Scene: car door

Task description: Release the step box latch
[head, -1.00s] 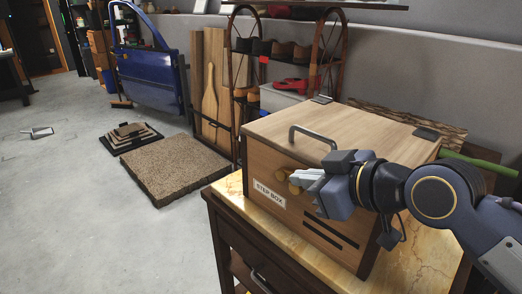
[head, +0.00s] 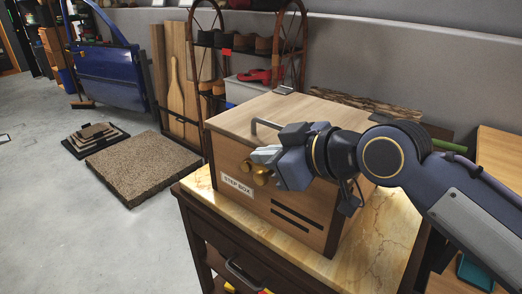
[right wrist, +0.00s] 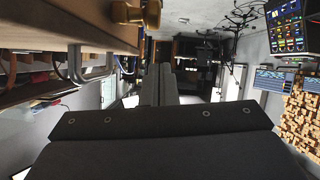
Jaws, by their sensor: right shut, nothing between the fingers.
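The wooden step box (head: 300,175) stands on a marble-topped cabinet, its lid down. A white "STEP BOX" label (head: 237,185) is on its front. Two round brass latch knobs (head: 262,176) stick out of the front above the label; they also show at the top of the right wrist view (right wrist: 148,15). A metal handle (head: 266,124) is on the lid's front edge. My right gripper (head: 255,155) is shut and empty, its fingertips just above the knobs in the picture. Contact cannot be told. In the right wrist view its fingers (right wrist: 159,72) are together, apart from the knobs. My left gripper is out of view.
The cabinet top (head: 385,225) has bare room at the box's right. A shelf rack (head: 205,60) stands behind the box. A blue car door (head: 110,65), a brown mat (head: 145,165) and a stepped stack (head: 95,138) are at the left. A wooden surface (head: 497,150) is at the right.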

